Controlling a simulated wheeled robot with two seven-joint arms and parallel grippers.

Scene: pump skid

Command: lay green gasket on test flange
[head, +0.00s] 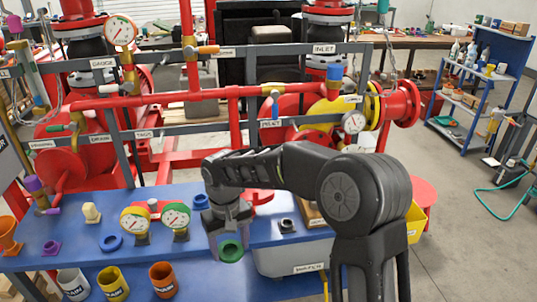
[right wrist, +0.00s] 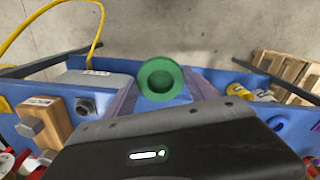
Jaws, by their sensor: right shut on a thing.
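The green gasket (head: 231,259) is a thick ring in my right gripper (head: 229,240), over the front part of the blue bench. The right wrist view shows the gasket (right wrist: 146,80) between the two fingertips (right wrist: 161,88), its round face and hole toward the camera. The gripper is shut on it. No flange with a readable test label shows. A red round disc (head: 262,196) sits at the back of the bench, partly behind my right arm, and a red round plate (head: 423,190) stands at the right; I cannot tell whether either is the test flange. My left gripper is out of view.
The blue bench (head: 180,205) holds two gauges, a blue ring (head: 111,242), a purple part (head: 51,247) and a black nut-like part (head: 287,227). Several cups stand along its front. A grey bin (head: 285,262) is right of the gasket. Red skid piping rises behind.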

